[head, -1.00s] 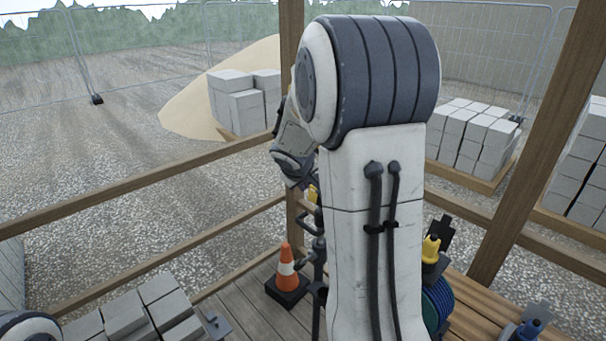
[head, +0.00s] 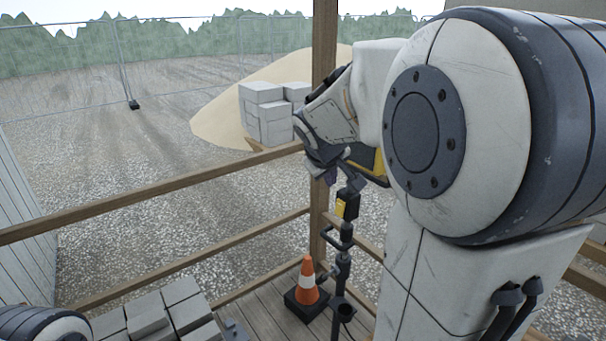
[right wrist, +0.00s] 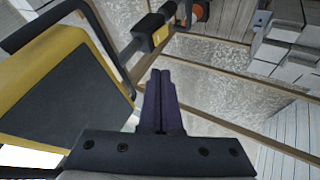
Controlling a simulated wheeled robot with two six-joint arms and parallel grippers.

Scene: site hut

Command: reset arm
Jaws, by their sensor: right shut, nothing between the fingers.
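My right gripper (head: 332,176) is near the middle of the head view, at the end of my arm that fills the right side. In the right wrist view its two dark fingers (right wrist: 160,85) are together with nothing between them. A yellow-and-black lamp-like panel (right wrist: 60,85) is close on the left of the fingers there. It is partly hidden behind my arm in the head view (head: 370,160). My left gripper is not seen; only a rounded joint of mine shows at the bottom left.
A dark upright stand (head: 343,265) with a yellow box (head: 347,206) stands just below the right gripper. An orange-and-white cone (head: 307,285) is left of it. Wooden rails (head: 150,194) and a post (head: 325,40) are close by. Grey blocks (head: 188,310) lie at the bottom.

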